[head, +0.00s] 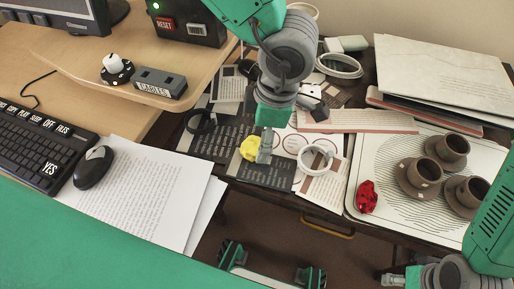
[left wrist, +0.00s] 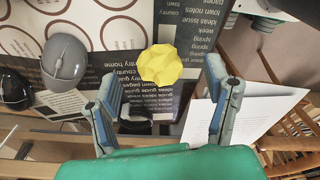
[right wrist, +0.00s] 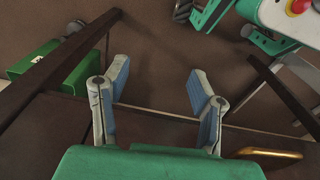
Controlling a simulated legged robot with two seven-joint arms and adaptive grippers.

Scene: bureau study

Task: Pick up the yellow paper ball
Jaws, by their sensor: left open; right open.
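The yellow paper ball (head: 249,148) lies on the dark printed sheets near the desk's front edge. In the left wrist view, the ball (left wrist: 160,65) shows between and just beyond the spread fingertips of my left gripper (left wrist: 163,78). In the head view, my left gripper (head: 265,147) points down right beside the ball, partly covering its right side. It is open and no grip on the ball shows. My right gripper (right wrist: 158,80) is open and empty over the brown floor, away from the ball. In the head view, it (head: 392,281) is at the bottom right edge, mostly cut off.
A white tape ring (head: 315,160) lies right of the ball. A tray (head: 355,190) with cups and a red object (head: 367,197) stands further right. White papers (head: 150,195), a mouse (head: 93,168) and a keyboard (head: 45,150) are left.

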